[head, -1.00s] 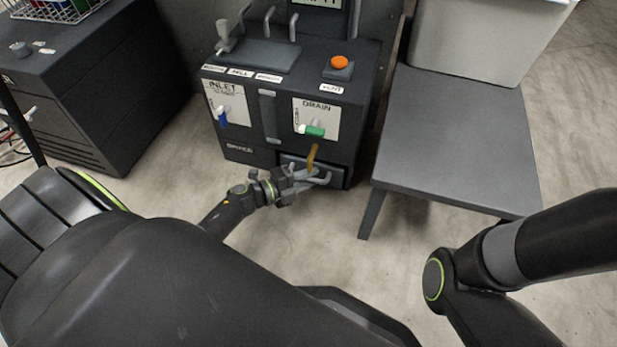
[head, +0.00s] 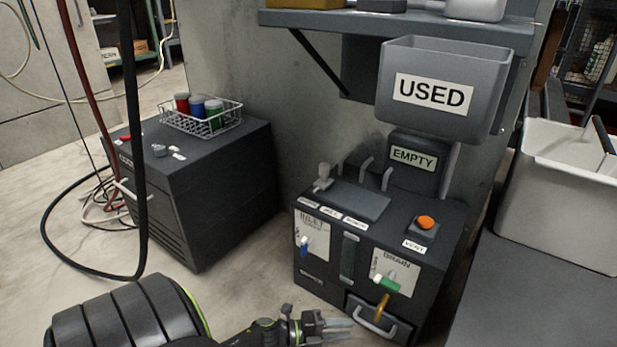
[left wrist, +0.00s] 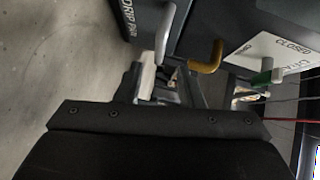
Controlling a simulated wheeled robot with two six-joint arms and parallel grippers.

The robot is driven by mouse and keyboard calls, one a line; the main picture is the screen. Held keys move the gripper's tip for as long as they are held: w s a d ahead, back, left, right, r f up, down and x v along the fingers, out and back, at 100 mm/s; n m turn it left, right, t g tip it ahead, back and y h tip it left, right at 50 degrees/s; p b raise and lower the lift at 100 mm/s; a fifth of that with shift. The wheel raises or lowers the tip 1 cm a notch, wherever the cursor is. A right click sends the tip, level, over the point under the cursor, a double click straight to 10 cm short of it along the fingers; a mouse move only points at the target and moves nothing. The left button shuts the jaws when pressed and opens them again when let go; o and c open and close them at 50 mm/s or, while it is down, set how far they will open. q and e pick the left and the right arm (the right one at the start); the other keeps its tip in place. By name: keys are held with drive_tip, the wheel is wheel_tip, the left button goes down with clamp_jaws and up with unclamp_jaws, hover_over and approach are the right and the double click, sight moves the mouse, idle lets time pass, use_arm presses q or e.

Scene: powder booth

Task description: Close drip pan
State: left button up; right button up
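The drip pan (head: 377,312) is a dark drawer with a grey bar handle, low on the front of the dark machine in the head view. I cannot tell how far it stands out. In the left wrist view the pan's labelled front (left wrist: 139,20) and its grey handle (left wrist: 166,36) show at the top. My left gripper (head: 340,328) is just left of the pan in the head view, its fingers apart with nothing seen between them. In the left wrist view the fingers (left wrist: 168,85) are just below the handle; contact cannot be told. My right gripper is out of view.
An ochre drain spout (head: 382,306) hangs before the pan, beneath the green drain lever (head: 388,284). A blue inlet lever (head: 304,246) is further left. A grey bench (head: 520,300) stands close on the right. A dark cabinet (head: 215,200) is at the left; bare floor lies between.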

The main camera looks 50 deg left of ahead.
use_arm(q)
drive_tip(key=f+p+v, duration=0.1)
drive_tip(key=p+v, duration=0.1)
drive_tip(key=v, duration=0.6)
drive_tip(key=shift+s+a+r, duration=0.2)
drive_tip(key=shift+r, duration=0.2)
